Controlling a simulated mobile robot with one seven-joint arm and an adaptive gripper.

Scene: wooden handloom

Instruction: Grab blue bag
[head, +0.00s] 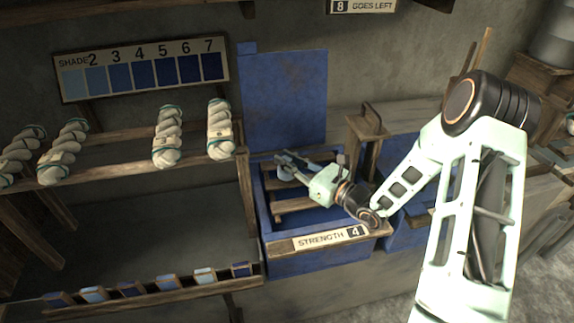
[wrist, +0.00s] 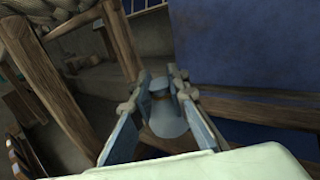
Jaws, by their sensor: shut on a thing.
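A small pale blue bag (wrist: 166,120) with a narrow tied neck sits between my two fingers in the wrist view. My gripper (wrist: 160,82) is shut on it near the neck. In the head view my gripper (head: 283,163) is over the blue vat marked STRENGTH 4 (head: 318,265), close to wooden slats inside it. The bag is too small and covered there to make out clearly. I cannot tell whether its base touches the slats.
A blue panel (head: 285,100) stands behind the vat. A wooden post (head: 365,150) rises just right of my gripper. A shelf with twisted skeins (head: 167,137) and a shade board (head: 142,69) are to the left. Small blue blocks (head: 131,288) line a lower rail.

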